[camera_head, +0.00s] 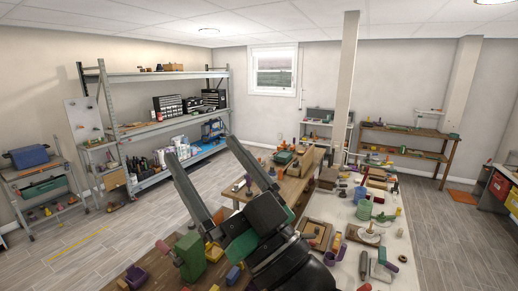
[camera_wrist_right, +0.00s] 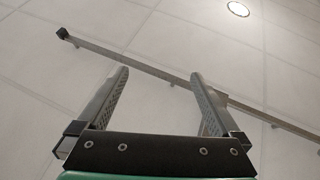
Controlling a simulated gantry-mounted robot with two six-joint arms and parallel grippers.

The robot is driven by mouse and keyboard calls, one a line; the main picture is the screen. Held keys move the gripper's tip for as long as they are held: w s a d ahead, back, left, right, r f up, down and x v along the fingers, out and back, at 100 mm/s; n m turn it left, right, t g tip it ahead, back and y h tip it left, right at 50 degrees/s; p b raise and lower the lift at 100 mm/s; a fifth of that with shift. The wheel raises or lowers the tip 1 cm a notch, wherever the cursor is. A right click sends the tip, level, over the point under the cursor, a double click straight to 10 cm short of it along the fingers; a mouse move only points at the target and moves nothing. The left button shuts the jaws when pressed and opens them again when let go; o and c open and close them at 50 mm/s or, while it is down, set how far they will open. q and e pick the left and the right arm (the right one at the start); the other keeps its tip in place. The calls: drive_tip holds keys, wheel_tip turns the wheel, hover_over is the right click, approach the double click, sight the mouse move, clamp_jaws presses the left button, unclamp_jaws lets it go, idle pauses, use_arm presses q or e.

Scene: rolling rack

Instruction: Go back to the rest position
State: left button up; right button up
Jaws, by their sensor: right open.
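My right gripper (camera_head: 203,149) is raised in the lower middle of the head view, with its two long grey fingers pointing up and to the left. The fingers stand wide apart and nothing is between them. In the right wrist view the open fingers (camera_wrist_right: 160,75) point up toward the white ceiling (camera_wrist_right: 60,95), with no object near them. My left gripper is not in either view.
A small rack (camera_head: 48,191) with a blue case (camera_head: 29,156) stands at the far left beside tall metal shelving (camera_head: 160,75). A cluttered white table (camera_head: 398,235) lies right of my gripper. Wooden tables run below and behind it. The left floor (camera_head: 75,250) is mostly clear.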

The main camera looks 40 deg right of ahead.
drive_tip(key=s+r+t, duration=0.2)
drive_tip(key=s+r, duration=0.3)
drive_tip(key=s, duration=0.4)
drive_tip(key=shift+s+r+t+y, duration=0.2)
drive_tip(key=shift+t+y, duration=0.2)
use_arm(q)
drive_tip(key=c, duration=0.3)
